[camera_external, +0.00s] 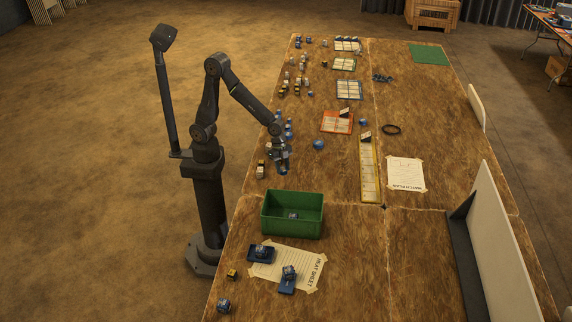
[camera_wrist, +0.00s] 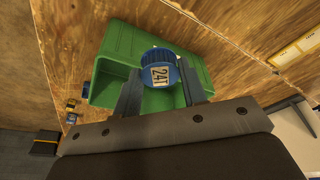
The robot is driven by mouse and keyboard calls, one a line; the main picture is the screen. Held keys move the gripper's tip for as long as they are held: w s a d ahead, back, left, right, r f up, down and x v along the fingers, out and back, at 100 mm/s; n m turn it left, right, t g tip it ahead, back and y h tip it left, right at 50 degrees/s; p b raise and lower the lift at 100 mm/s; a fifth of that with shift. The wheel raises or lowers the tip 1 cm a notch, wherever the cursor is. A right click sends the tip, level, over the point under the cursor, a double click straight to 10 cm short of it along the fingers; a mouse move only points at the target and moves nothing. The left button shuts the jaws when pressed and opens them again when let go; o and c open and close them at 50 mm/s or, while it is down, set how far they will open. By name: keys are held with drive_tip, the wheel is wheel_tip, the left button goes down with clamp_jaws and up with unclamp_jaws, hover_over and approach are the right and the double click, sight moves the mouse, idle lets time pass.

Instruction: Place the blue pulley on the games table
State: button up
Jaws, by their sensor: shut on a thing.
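My gripper (camera_external: 283,165) hangs above the near left edge of the long wooden table (camera_external: 340,180). In the wrist view my gripper (camera_wrist: 160,86) is shut on a round blue piece with a ridged rim, which looks like the blue pulley (camera_wrist: 152,56). In the external view the held piece is small and partly hidden by the fingers. No marking shows which surface is the games table. A second table (camera_external: 541,17) with small items stands at the far upper right.
A green bin (camera_external: 292,234) with a small piece inside stands near my gripper, and it fills the wrist view's middle (camera_wrist: 118,45). Several blue pieces (camera_external: 318,144), cards and a yellow strip (camera_external: 369,170) lie on the table. White panels (camera_external: 505,245) stand along the right. Bare wood lies between.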

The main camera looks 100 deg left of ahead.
drive_tip(key=w+a+n, duration=0.2)
drive_tip(key=w+a, duration=0.2)
drive_tip(key=a, duration=0.3)
drive_tip(key=w+a+n+y, duration=0.15)
drive_tip(key=w+a, duration=0.25)
drive_tip(key=a, duration=0.4)
drive_tip(key=w+a+n, duration=0.3)
drive_tip(key=w+a, duration=0.1)
drive_tip(key=a, duration=0.3)
drive_tip(key=a+n+t+y, duration=0.1)
drive_tip(key=a+n, duration=0.4)
drive_tip(key=a, duration=1.6)
drive_tip(key=n+g+y, duration=0.1)
drive_tip(key=n+y, duration=0.1)
drive_tip(key=n, duration=0.7)
hover_over(279, 108)
drive_tip(key=f, duration=0.9)
drive_tip(key=d+f, duration=0.1)
drive_tip(key=f, duration=0.3)
drive_tip(key=shift+s+f, duration=0.25)
drive_tip(key=shift+f, duration=0.05)
drive_tip(key=shift+s+d+x, duration=0.15)
drive_tip(key=shift+x, duration=0.85)
drive_tip(key=shift+s+d+x, duration=0.15)
drive_tip(key=shift+s+x, duration=0.05)
drive_tip(key=shift+x, duration=0.8)
